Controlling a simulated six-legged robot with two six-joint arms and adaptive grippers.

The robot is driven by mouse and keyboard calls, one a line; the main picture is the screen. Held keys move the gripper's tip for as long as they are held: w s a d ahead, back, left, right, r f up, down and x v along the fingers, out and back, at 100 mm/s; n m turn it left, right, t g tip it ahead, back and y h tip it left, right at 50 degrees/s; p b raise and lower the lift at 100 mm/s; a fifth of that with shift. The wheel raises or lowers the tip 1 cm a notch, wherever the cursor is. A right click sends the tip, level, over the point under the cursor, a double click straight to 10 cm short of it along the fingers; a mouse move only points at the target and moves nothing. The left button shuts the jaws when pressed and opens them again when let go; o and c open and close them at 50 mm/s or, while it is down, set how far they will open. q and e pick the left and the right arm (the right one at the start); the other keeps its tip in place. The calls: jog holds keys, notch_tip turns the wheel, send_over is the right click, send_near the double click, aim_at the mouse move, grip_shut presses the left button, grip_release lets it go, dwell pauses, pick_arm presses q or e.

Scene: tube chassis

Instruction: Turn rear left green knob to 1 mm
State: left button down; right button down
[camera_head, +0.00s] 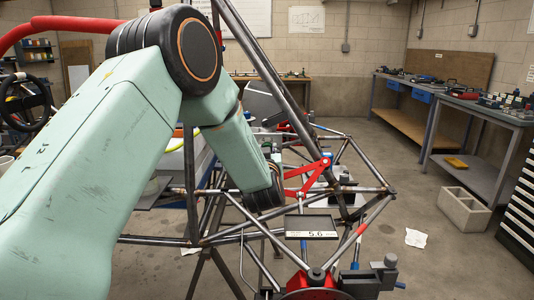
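A tube chassis (160,240) of bare steel tubes fills the middle of the view. No green knob can be made out. A red bracket (308,178) sits among the tubes. A red fixture (310,284) with a grey block (366,278) beside it is at the bottom. My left arm reaches in from the left and ends in a dark wrist low beside the tubes; its gripper fingers do not show. My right gripper is not in view.
Steel tubes slant close to my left wrist. A workbench (480,106) with tools stands along the right wall.

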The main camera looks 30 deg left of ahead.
pick_arm(q)
jog(key=shift+r+n, duration=0.3)
jog(key=shift+n, duration=0.7)
jog(key=shift+r, duration=0.1)
jog(key=c, duration=1.2)
grip_release()
jog(key=shift+o, duration=0.7)
jog(key=shift+s, duration=0.1)
jog(key=shift+f, duration=0.25)
jog(key=v, duration=1.2)
